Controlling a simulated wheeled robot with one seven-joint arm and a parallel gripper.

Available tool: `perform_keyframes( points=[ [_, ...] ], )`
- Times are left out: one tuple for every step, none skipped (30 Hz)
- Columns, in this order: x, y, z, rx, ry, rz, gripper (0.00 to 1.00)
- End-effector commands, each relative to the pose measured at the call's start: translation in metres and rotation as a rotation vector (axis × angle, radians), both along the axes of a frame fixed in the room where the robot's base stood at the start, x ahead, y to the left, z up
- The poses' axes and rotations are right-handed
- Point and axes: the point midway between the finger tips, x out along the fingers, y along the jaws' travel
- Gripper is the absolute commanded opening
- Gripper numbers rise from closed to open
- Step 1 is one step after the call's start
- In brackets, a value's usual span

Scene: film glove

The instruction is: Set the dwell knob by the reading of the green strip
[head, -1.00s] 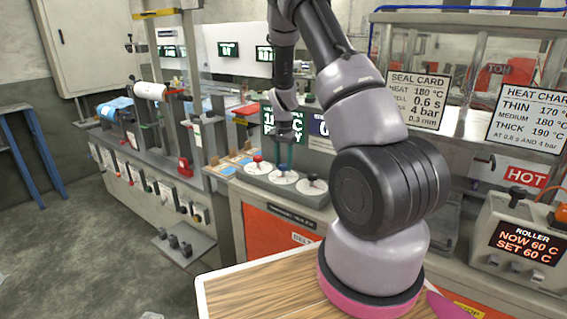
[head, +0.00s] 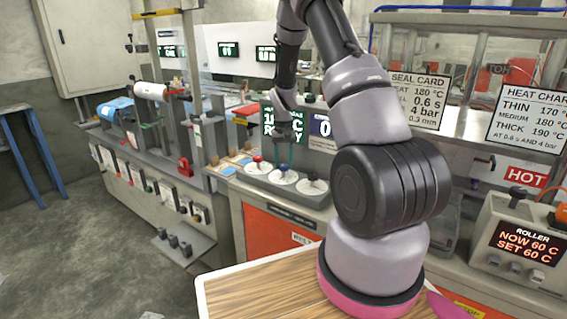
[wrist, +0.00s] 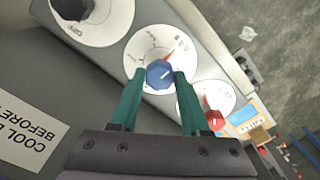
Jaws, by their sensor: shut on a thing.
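The blue knob (wrist: 159,74) sits at the middle of a white dial (wrist: 140,42) with small printed marks, in the wrist view. I take it for the dwell knob, but its label is not readable. My gripper (wrist: 160,78) has its two teal fingers on either side of the knob and is shut on it. In the head view my gripper (head: 284,160) reaches down to the middle dial (head: 283,177) of a row of three; the knob is mostly hidden there.
A red knob (wrist: 215,119) and a black knob (wrist: 72,8) flank the blue one. The seal card (head: 418,100) reads 0.6 s.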

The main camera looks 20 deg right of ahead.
Motion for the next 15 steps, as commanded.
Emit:
perform_keyframes(
  points=[
    [0.0003, 0.0000, 0.0003, 0.000, -0.001, 0.003, 0.00],
    [0.0003, -0.0001, 0.0003, 0.000, -0.001, 0.004, 0.00],
    [0.0003, -0.0001, 0.0003, 0.000, -0.001, 0.004, 0.00],
    [0.0003, -0.0001, 0.0003, 0.000, -0.001, 0.005, 0.00],
    [0.0003, -0.0001, 0.0003, 0.000, -0.001, 0.005, 0.00],
    [0.0003, -0.0001, 0.0003, 0.000, -0.001, 0.005, 0.00],
    [0.0003, -0.0001, 0.0003, 0.000, -0.001, 0.005, 0.00],
    [0.0003, -0.0001, 0.0003, 0.000, -0.001, 0.004, 0.00],
    [0.0003, -0.0001, 0.0003, 0.000, -0.001, 0.004, 0.00],
    [0.0003, -0.0001, 0.0003, 0.000, -0.001, 0.004, 0.00],
    [0.0003, -0.0001, 0.0003, 0.000, -0.001, 0.004, 0.00],
    [0.0003, -0.0001, 0.0003, 0.000, -0.001, 0.004, 0.54],
    [0.0003, -0.0001, 0.0003, 0.000, -0.001, 0.004, 0.65],
    [0.0003, -0.0001, 0.0003, 0.000, -0.001, 0.004, 0.76],
    [0.0003, -0.0001, 0.0003, 0.000, -0.001, 0.004, 0.76]
  ],
)
